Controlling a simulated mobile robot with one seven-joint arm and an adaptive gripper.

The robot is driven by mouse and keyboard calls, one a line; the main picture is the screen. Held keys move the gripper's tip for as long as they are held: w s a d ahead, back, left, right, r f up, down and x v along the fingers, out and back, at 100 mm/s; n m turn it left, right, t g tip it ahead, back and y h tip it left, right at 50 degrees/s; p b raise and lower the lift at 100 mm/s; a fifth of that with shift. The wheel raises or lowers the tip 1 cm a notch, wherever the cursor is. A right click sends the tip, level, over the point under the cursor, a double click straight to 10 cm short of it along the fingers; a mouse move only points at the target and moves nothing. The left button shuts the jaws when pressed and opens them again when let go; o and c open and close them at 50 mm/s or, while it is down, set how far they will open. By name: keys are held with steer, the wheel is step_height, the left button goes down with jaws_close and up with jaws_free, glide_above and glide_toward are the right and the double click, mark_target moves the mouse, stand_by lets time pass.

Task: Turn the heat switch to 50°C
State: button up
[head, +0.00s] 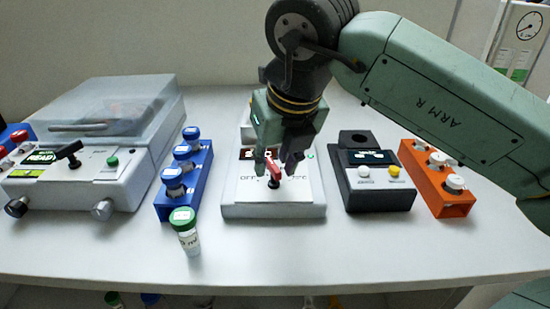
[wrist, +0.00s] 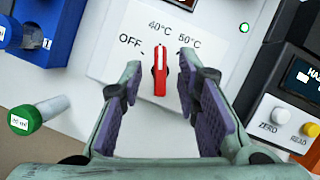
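The heat switch is a red knob with a white stripe (wrist: 160,68) on the white face of a device (wrist: 105,62). Its printed labels read OFF, 40°C and 50°C from left to right, and the stripe points up toward 40°C. In the head view the red knob (head: 274,168) stands at the front of the white device (head: 240,200), partly covered by my gripper. My gripper (wrist: 162,78) points down over the panel, with one finger on each side of the knob. The fingers are open, with a visible gap on both sides.
A black device (head: 372,190) and an orange rack (head: 437,185) stand to the right. A blue rack of vials (head: 185,180) and a green-capped vial (head: 186,230) stand to the left, beside a lidded machine (head: 90,140). The front bench strip is mostly clear.

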steer(key=v, duration=0.7)
steer(key=shift+r, duration=0.25)
steer(key=shift+s+f, duration=0.1)
steer(key=shift+s, duration=0.1)
